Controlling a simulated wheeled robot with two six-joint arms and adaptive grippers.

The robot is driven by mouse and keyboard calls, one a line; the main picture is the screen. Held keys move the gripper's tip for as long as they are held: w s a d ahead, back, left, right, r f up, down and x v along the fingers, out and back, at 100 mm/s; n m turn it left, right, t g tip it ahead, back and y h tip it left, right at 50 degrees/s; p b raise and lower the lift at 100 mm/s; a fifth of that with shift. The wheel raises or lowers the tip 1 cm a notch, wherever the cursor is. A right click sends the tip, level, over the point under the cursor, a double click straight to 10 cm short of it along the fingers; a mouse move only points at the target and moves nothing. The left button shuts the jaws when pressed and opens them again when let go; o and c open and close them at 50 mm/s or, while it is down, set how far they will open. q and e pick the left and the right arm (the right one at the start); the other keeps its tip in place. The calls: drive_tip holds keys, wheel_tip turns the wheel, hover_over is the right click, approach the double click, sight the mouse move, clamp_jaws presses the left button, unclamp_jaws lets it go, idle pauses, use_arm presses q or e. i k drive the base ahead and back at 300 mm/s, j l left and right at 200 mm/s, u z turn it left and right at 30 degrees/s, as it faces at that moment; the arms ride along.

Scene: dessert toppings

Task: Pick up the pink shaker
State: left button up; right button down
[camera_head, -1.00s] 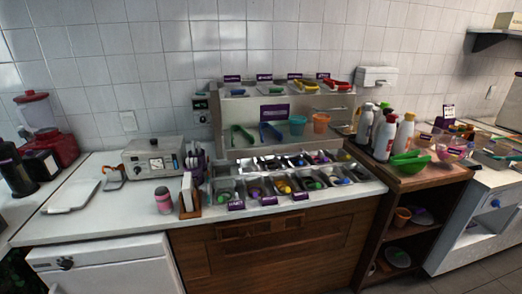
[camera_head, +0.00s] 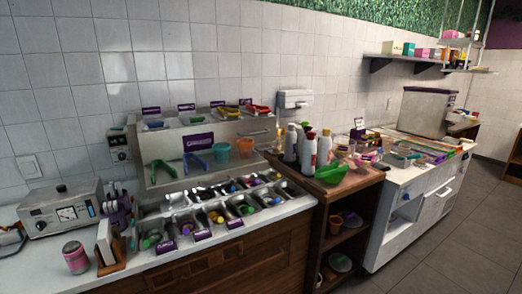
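The pink shaker (camera_head: 75,257), a small pink cylinder with a grey lid and a dark label area, stands upright on the white counter at the lower left of the head view. It stands left of the brown napkin holder (camera_head: 110,266), apart from it. Neither of my grippers shows in the head view.
A grey machine with a dial (camera_head: 62,208) stands behind the shaker. Topping trays (camera_head: 240,208) lie to the right. A wooden cart (camera_head: 352,186) holds several bottles and a green bowl (camera_head: 333,173). Bare counter (camera_head: 35,262) lies left of the shaker, and open floor (camera_head: 440,250) at the right.

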sight(74, 254)
drive_tip(key=u, duration=1.35)
